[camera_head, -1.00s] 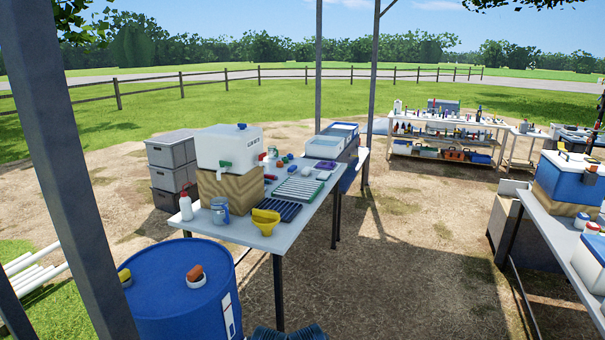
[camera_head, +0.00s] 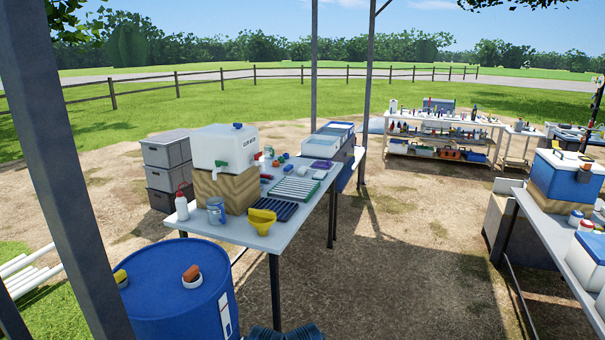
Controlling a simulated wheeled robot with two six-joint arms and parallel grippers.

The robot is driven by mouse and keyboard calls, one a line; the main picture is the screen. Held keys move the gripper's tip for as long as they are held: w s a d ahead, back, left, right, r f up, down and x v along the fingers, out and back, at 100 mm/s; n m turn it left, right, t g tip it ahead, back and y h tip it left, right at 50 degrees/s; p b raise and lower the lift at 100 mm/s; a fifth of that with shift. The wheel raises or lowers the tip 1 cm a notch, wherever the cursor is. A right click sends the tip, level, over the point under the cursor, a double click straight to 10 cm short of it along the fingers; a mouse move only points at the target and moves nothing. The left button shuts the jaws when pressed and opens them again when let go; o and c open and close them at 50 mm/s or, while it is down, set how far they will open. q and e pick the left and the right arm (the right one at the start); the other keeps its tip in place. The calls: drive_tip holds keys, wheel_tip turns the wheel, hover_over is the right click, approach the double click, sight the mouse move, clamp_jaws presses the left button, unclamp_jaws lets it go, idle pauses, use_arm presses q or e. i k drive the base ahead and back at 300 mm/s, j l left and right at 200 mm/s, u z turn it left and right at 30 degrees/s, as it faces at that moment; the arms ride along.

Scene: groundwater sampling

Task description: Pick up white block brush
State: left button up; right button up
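I cannot make out a white block brush for certain in the head view; the small items on the tables are too small to tell apart. The nearer work table (camera_head: 243,235) holds a white water container (camera_head: 222,146) on a wooden block, a yellow funnel (camera_head: 262,219), a white bottle with a red cap (camera_head: 181,206), a blue-and-white can (camera_head: 216,210), a dark blue rack (camera_head: 274,208) and a pale ridged tray (camera_head: 295,189). Neither of my grippers is in view.
A blue drum (camera_head: 170,300) stands in front left, beside a grey post (camera_head: 72,180). Grey crates (camera_head: 167,152) are stacked behind the table. Another table with a blue cooler (camera_head: 565,182) is at the right. Bare ground (camera_head: 400,270) lies open between the tables.

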sight(301, 171)
drive_tip(key=i+l+z, duration=0.5)
drive_tip(key=i, duration=0.35)
drive_tip(key=i+l+z, duration=0.1)
drive_tip(key=i+z, duration=0.15)
drive_tip(key=i, duration=3.85)
drive_tip(key=i+l+u, duration=0.15)
drive_tip(key=i, duration=0.3)
drive_tip(key=i+l+u, duration=0.2)
drive_tip(key=i, duration=0.3)
drive_tip(key=i+u, duration=0.25)
drive_tip(key=u, duration=0.25)
drive_tip(key=i+l+u, duration=0.2)
drive_tip(key=u, duration=0.3)
drive_tip(key=i+l+u, duration=0.15)
drive_tip(key=u, duration=0.35)
drive_tip(key=i+u, duration=0.15)
drive_tip(key=u, duration=0.35)
drive_tip(key=i+l+u, duration=0.1)
drive_tip(key=u, duration=0.35)
drive_tip(key=i+l+u, duration=0.1)
drive_tip(key=u, duration=0.4)
drive_tip(key=l+u, duration=0.3)
drive_tip(key=u, duration=0.15)
